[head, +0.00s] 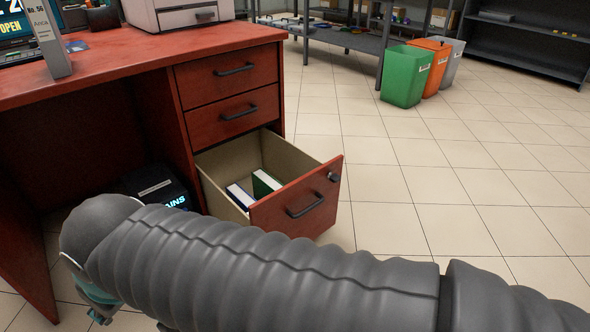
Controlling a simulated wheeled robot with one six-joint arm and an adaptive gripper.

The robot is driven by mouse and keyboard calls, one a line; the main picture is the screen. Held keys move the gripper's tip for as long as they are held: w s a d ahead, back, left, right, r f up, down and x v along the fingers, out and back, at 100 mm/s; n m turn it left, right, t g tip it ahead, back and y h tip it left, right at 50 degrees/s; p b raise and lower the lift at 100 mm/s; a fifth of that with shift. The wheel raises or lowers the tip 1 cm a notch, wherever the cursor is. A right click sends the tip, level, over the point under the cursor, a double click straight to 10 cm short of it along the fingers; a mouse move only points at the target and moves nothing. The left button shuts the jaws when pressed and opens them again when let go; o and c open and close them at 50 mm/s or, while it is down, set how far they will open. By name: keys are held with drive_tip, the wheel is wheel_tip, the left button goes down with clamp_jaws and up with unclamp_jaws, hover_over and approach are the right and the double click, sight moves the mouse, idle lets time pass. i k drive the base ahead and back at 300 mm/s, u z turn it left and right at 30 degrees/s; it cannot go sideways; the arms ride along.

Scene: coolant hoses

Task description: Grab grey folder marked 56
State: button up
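A grey folder (50,38) stands upright on the red desk (130,52) at the upper left of the head view. Its spine reads "No. 56" with partly legible text below, and its top is cut off by the frame edge. My arm stretches across the bottom of the view, and my gripper (100,316) shows only in part at the lower left. It is low, in front of the desk and well below the folder. The arm hides most of it, so its fingers cannot be made out.
The desk's lowest drawer (322,202) is pulled open and holds a blue and a green binder. A black box (155,186) sits under the desk. A screen and a printer (180,14) stand on top. Bins (405,76) and shelves are behind; the tiled floor at right is clear.

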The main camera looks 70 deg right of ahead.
sight(39, 16)
drive_tip(key=i, duration=1.8)
drive_tip(key=z, duration=3.8)
drive_tip(key=i, duration=0.5)
drive_tip(key=u, duration=0.45)
drive_tip(key=k, duration=1.15)
drive_tip(key=u, duration=0.2)
drive_tip(key=i, duration=0.6)
drive_tip(key=u, duration=0.25)
